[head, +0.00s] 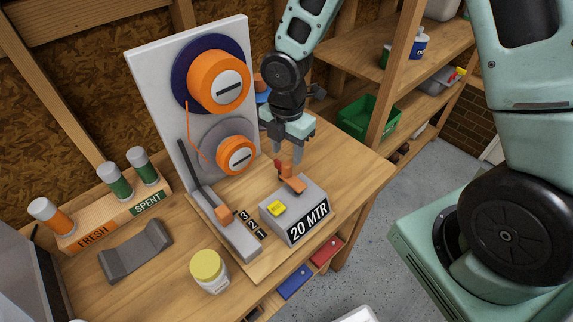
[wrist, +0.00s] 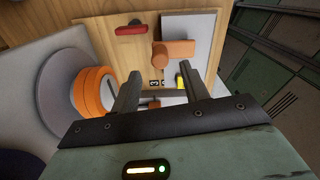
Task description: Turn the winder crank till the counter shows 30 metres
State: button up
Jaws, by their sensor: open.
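The winder's grey counter box (head: 296,212) stands on the bench and its front label reads 20 MTR. The crank also shows in the wrist view (wrist: 176,50), ahead of my fingers. My gripper (head: 289,160) points down just above and behind the crank. It is open, with nothing between its fingers (wrist: 161,73). I cannot tell the exact gap to the crank.
A white panel (head: 147,70) behind holds an upper orange spool (head: 205,72) and a lower one (head: 229,157). An orange-knobbed lever (head: 224,215) beside marks 3, 2, 1 stands left of the box. A yellow-lidded jar (head: 207,268) stands in front. Shelving is at right.

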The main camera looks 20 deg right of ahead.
aim_at(287, 164)
notch_tip(287, 164, down, 6)
jog(key=shift+f, duration=0.1)
dwell(0.4)
grip_shut()
